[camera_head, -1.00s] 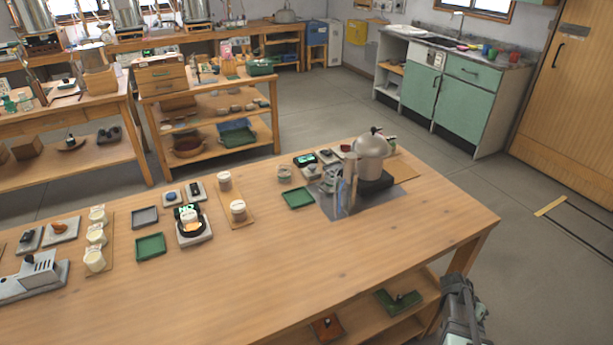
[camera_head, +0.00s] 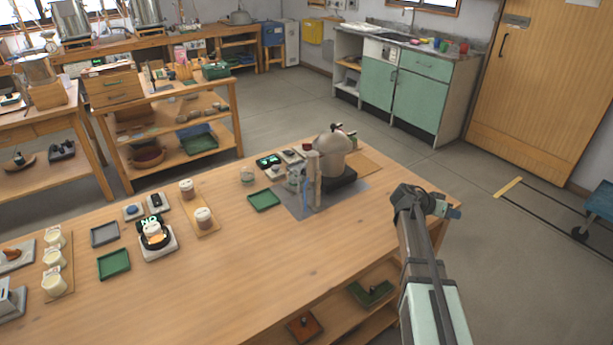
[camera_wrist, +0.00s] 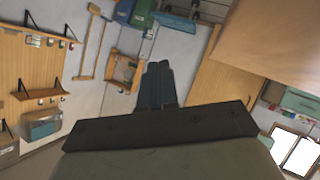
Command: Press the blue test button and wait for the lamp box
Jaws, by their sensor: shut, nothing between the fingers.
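A blue round button (camera_head: 131,211) sits on a small pale base at the left part of the wooden bench. Beside it is a similar base with a dark switch (camera_head: 155,201). A small dark box with a lit green face (camera_head: 269,161) stands near the metal pot; I cannot tell if it is the lamp box. My gripper (camera_head: 455,212) is off the bench's right end, far from the button. In the wrist view its fingers (camera_wrist: 158,72) are together and empty, pointing at walls and shelves.
The bench (camera_head: 270,260) has clear wood along its front. A metal pot (camera_head: 332,150) stands on a burner at the right. Jars (camera_head: 203,217), green trays (camera_head: 114,264) and white cups (camera_head: 54,260) stand around the left half.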

